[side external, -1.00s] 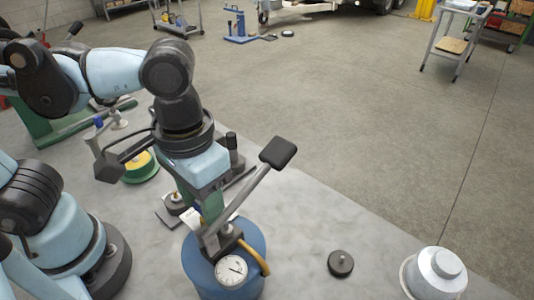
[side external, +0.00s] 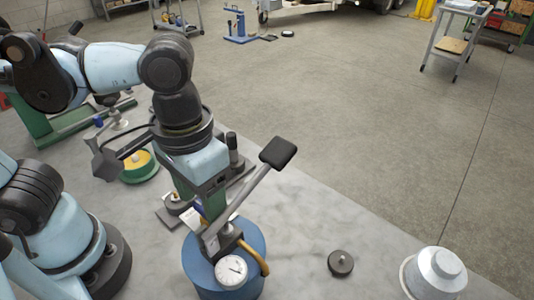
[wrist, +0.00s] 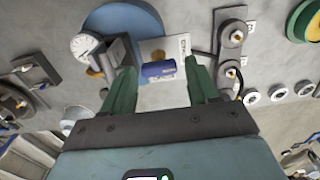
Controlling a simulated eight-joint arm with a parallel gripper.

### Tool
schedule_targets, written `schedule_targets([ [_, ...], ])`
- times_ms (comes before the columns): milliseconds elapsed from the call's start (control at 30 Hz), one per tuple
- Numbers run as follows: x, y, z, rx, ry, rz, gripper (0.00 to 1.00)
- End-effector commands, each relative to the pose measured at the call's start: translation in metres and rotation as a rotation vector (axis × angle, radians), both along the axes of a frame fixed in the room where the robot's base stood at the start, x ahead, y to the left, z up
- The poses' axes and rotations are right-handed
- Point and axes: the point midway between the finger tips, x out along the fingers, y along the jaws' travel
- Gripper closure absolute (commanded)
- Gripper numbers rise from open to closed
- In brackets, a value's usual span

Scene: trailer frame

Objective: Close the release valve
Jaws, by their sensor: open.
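A blue cylindrical knob (wrist: 157,69), which looks like the release valve, shows in the wrist view in front of a white label plate. It lies between the two green fingers of my gripper (wrist: 158,72), with visible gaps on both sides. The gripper is open and holds nothing. In the side view my gripper (side external: 200,203) points down behind the round blue body (side external: 195,262), which carries a white dial gauge (side external: 231,271) and a slanted lever with a black pad (side external: 278,153). The knob is mostly hidden there. I cannot tell how far the valve is turned.
The lever rises close to my gripper's right side in the side view. A black puck (side external: 340,263) and a silver domed part (side external: 436,272) lie to the right. A green-and-yellow round part (side external: 138,167) is at the left. The tabletop between lever and puck is clear.

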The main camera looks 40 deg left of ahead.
Motion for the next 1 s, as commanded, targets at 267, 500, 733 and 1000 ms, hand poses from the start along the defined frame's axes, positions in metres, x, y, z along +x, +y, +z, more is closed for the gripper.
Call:
schedule_targets([
  [267, 0.000, -0.002, 0.032, -0.008, -0.001, -0.002, 0.30],
  [500, 0.001, -0.001, 0.061, -0.003, -0.001, 0.000, 0.30],
  [733, 0.000, 0.000, 0.074, -0.001, -0.001, 0.001, 0.30],
  [1000, 0.000, 0.000, 0.076, 0.000, -0.001, 0.001, 0.30],
])
